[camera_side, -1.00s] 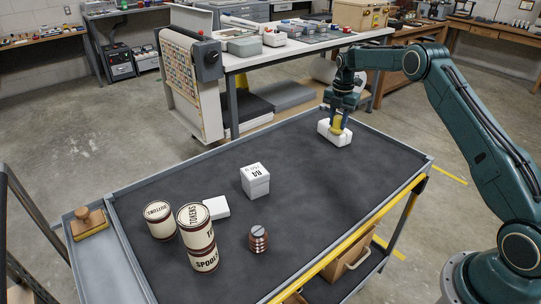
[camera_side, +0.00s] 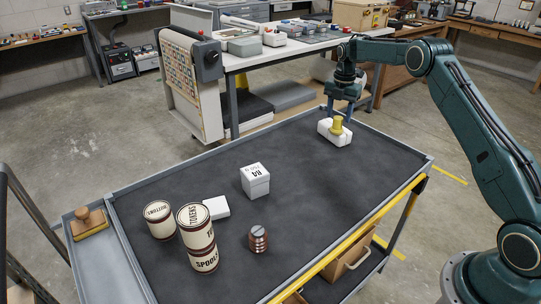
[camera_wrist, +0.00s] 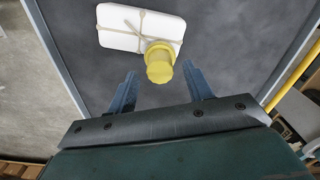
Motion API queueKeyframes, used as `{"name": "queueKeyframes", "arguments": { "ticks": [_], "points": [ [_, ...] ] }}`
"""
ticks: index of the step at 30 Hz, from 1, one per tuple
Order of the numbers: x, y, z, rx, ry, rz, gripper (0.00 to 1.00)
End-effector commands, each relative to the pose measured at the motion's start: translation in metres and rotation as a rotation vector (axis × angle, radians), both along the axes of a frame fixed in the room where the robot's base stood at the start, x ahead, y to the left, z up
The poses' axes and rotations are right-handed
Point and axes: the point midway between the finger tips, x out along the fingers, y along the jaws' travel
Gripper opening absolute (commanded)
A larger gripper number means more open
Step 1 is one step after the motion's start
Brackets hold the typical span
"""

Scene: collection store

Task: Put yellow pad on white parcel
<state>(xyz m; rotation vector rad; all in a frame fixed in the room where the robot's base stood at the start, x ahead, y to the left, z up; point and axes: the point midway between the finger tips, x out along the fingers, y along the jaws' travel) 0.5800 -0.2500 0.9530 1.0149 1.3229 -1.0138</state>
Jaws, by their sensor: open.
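The yellow pad (camera_side: 337,124), a short knob-like piece, stands upright on the white parcel (camera_side: 343,139) at the far right corner of the tray table. In the wrist view the yellow pad (camera_wrist: 160,65) is near the edge of the white parcel (camera_wrist: 116,24), which is tied with string. My gripper (camera_side: 341,110) is open and empty, just above and behind the pad, and apart from it. In the wrist view its two fingers are spread below the pad.
A white box (camera_side: 255,180) stands mid-table. A copper-coloured stack (camera_side: 258,239), a flat white block (camera_side: 216,207) and labelled tins (camera_side: 196,236) are nearer the front left. A wooden-handled stamp (camera_side: 89,222) lies on the side shelf. The table's right half is mostly clear.

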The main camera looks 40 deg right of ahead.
Motion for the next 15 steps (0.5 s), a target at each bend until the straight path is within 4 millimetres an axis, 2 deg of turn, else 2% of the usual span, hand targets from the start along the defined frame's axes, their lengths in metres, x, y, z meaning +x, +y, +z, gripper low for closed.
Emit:
{"name": "queueKeyframes", "arguments": {
  "ticks": [9,15],
  "points": [
    [0.001,0.000,0.053,-0.001,-0.003,0.000,0.51],
    [0.001,0.000,0.078,-0.001,-0.001,0.000,0.51]
  ]
}}
